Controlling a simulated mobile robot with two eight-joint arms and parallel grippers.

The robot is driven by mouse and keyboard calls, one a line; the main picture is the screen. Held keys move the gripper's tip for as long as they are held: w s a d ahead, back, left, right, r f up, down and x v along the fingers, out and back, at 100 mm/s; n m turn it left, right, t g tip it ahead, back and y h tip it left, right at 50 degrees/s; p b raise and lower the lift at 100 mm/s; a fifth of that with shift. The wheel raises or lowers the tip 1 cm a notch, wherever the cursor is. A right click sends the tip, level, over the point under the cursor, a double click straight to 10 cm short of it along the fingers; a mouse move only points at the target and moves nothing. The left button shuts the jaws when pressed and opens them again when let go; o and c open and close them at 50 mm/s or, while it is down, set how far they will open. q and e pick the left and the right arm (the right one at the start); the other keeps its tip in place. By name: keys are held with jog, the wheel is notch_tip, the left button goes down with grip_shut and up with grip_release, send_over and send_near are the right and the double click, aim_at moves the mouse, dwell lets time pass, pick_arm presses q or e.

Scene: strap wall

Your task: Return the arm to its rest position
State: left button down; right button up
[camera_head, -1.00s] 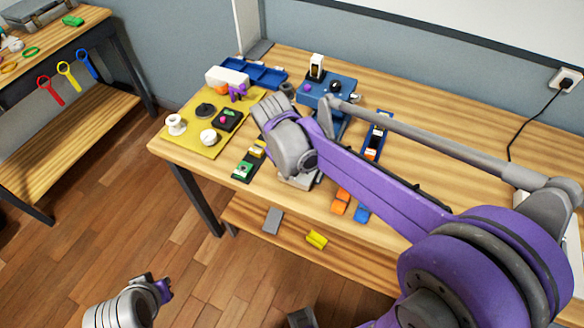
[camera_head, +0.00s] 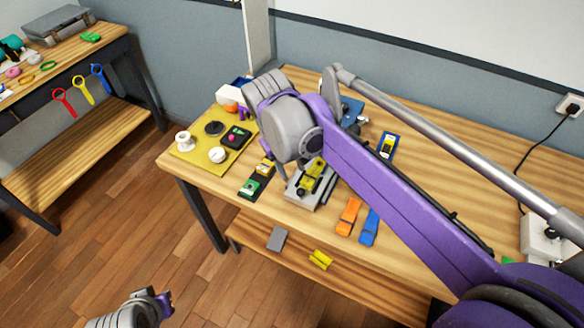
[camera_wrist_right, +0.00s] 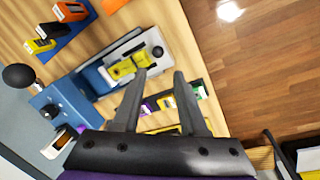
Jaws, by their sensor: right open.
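My right arm, with a grey wrist (camera_head: 290,125) and purple links, reaches in from the lower right over the workbench. Its fingers are mostly hidden behind the wrist in the head view. In the right wrist view my right gripper (camera_wrist_right: 158,90) is open, with nothing between its two dark fingers. Below it is a grey fixture (camera_wrist_right: 150,50) with a yellow block (camera_wrist_right: 128,67); the fixture also shows in the head view (camera_head: 302,198). My left gripper (camera_head: 163,300) is low at the bottom left, over the floor; its jaw opening is not clear.
The wooden workbench (camera_head: 440,180) holds a yellow mat (camera_head: 190,153) with small parts. A green-and-black item (camera_head: 252,186), an orange strap (camera_head: 347,215) and a blue strap (camera_head: 369,227) lie near the front edge.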

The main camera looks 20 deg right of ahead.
jog(key=s+f+m+t+y, duration=0.1)
jog(key=s+f+t, duration=0.4)
jog(key=s+f, duration=0.6)
jog(key=s+y, duration=0.1)
jog(key=s, duration=0.1)
jog(key=shift+s+d+f, duration=0.15)
jog(key=shift+s, duration=0.25)
dwell(1.6)
